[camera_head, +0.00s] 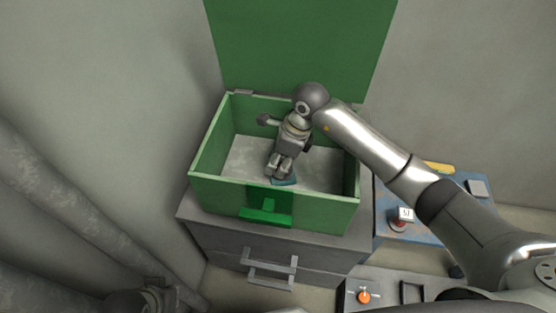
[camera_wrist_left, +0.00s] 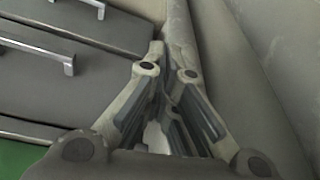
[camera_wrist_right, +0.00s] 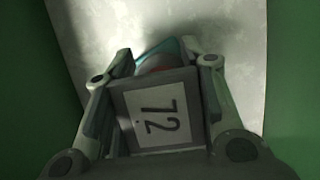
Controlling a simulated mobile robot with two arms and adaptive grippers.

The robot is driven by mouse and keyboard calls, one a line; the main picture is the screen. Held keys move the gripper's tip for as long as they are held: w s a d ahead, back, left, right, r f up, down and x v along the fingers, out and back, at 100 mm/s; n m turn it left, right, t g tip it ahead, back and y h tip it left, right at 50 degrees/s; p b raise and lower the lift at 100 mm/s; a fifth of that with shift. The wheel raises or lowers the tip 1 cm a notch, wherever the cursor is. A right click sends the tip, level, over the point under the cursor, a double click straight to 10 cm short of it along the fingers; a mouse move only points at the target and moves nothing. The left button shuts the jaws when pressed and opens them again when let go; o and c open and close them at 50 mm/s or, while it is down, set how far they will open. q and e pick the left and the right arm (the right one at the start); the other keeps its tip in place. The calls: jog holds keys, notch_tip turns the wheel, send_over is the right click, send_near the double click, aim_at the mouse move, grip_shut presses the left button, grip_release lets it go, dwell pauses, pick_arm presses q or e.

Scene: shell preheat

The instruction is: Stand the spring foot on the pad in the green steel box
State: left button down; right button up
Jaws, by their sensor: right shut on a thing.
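My right gripper (camera_head: 287,165) reaches down into the green steel box (camera_head: 210,150) and is shut on the spring foot. In the right wrist view the foot (camera_wrist_right: 160,113) is a dark block with a white "72" label between the fingers. A teal edge and a reddish part show beyond it. In the head view only the teal edge (camera_head: 285,182) shows clearly below the fingers, near the front of the box floor; I cannot tell whether it touches. A pale grey pad (camera_head: 315,175) covers the floor. My left gripper (camera_wrist_left: 168,75) is shut and empty, outside the box.
The box lid (camera_head: 300,45) stands open at the back. The box sits on a grey drawer cabinet (camera_head: 235,238). A blue bench (camera_head: 425,230) at right bears another labelled block (camera_head: 403,214). A panel with an orange knob (camera_head: 364,297) is at front; pipes (camera_head: 80,210) run along the left.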

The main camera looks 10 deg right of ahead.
pick_arm(q)
jog(key=shift+r, duration=0.2)
pick_arm(e)
jog(key=o, duration=1.3)
jog(key=shift+f, duration=0.1)
pick_arm(q)
jog(key=shift+r, duration=0.1)
pick_arm(e)
jog(key=shift+r, duration=0.25)
pick_arm(q)
notch_tip(320, 180, down, 7)
jog(key=p, duration=0.1)
jog(key=shift+w+d+p, duration=0.15)
jog(key=shift+w+p, duration=0.05)
jog(key=shift+p, duration=0.2)
pick_arm(e)
jog(key=v, duration=1.1)
jog(key=shift+d+r, duration=0.15)
jog(key=shift+r, duration=0.2)
